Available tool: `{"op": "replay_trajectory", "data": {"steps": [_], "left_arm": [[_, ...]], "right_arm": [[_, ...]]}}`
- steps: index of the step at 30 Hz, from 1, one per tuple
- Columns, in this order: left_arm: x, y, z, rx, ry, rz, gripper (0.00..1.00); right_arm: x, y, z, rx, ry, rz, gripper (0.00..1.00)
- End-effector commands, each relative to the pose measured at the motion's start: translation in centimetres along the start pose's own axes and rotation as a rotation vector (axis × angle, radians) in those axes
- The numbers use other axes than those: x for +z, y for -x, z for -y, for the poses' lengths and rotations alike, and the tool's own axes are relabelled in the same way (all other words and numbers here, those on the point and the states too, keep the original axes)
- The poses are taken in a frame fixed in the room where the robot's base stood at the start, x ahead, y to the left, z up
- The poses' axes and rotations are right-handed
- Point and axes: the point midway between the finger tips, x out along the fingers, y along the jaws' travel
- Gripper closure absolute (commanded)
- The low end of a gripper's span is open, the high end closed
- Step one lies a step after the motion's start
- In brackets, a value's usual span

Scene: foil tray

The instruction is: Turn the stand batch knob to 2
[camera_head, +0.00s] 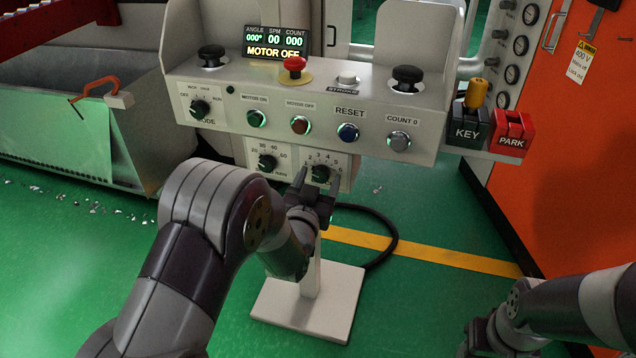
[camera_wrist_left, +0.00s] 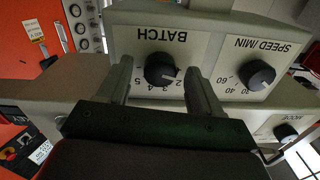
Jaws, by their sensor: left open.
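The batch knob (camera_head: 320,173) is a black round knob on the small white panel under the control stand. In the left wrist view, upside down, the batch knob (camera_wrist_left: 160,70) has a white mark pointing low right, near the 2; I cannot tell if exactly at it. My left gripper (camera_head: 316,185) is in front of the knob; in its wrist view the open left gripper (camera_wrist_left: 160,76) has one finger on each side, with gaps to the knob. My right gripper (camera_head: 488,338) is low at the right edge, its jaws unclear.
The speed knob (camera_head: 267,162) is left of the batch knob. Above are the mode knob (camera_head: 199,108), several buttons and a red emergency button (camera_head: 294,65). The stand's white base (camera_head: 305,300) and a black cable (camera_head: 388,245) are below. An orange cabinet (camera_head: 570,150) stands right.

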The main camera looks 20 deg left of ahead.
Motion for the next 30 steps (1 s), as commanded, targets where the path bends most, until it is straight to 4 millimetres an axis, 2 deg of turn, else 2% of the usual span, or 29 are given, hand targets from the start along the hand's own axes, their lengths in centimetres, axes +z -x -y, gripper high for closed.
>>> {"op": "replay_trajectory", "data": {"steps": [1, 6, 17, 30], "left_arm": [[0.0, 0.01, 0.0, 0.0, 0.0, 0.0, 0.38], [0.0, 0.03, 0.0, 0.0, 0.0, 0.0, 0.91], [-0.02, 0.04, 0.0, -0.001, -0.058, -0.002, 0.91], [0.05, 0.07, 0.0, -0.001, -0.346, -0.009, 0.91]], "right_arm": [[0.0, 0.01, 0.0, 0.0, 0.0, 0.0, 0.49], [0.0, 0.01, 0.0, 0.0, 0.0, 0.0, 0.49], [-0.02, 0.13, 0.0, 0.0, 0.0, 0.0, 0.49], [-0.07, 0.61, 0.0, 0.0, 0.0, 0.0, 0.49]]}}
